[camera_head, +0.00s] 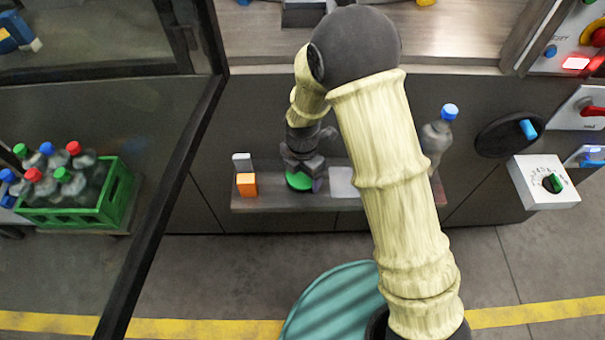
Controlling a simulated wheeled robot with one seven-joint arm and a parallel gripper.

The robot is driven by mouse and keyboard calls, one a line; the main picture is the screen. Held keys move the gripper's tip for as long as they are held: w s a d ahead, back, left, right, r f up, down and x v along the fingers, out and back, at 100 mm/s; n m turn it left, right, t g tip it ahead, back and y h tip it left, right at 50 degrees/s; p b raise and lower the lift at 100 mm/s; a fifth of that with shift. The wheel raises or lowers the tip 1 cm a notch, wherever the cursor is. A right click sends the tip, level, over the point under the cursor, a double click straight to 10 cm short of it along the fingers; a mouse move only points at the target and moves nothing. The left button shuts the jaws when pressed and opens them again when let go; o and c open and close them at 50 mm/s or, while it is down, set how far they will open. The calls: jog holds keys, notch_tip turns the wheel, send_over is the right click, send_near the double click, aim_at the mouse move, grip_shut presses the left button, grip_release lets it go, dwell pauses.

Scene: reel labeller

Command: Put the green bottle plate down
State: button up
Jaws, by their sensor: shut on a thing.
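The green bottle plate (299,184) shows as a small round green disc under my gripper (302,172). My gripper points down over the narrow shelf (268,201) on the machine's front and is shut on the plate. The plate is at the shelf, but I cannot tell whether it touches the surface. My fingers and wrist hide its upper side.
An orange block (246,185) and a grey piece stand left of my gripper. A light flat plate (343,182) lies to its right. A blue-capped bottle (437,135) stands further right, partly behind my arm. A green crate (78,213) with several bottles is at left.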

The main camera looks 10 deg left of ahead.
jog(key=shift+f, duration=0.25)
jog(key=o, duration=1)
jog(key=shift+d, duration=0.1)
jog(key=shift+o, duration=0.2)
jog(key=shift+r, duration=0.1)
notch_tip(320, 180, up, 12)
jog(key=p, duration=0.2)
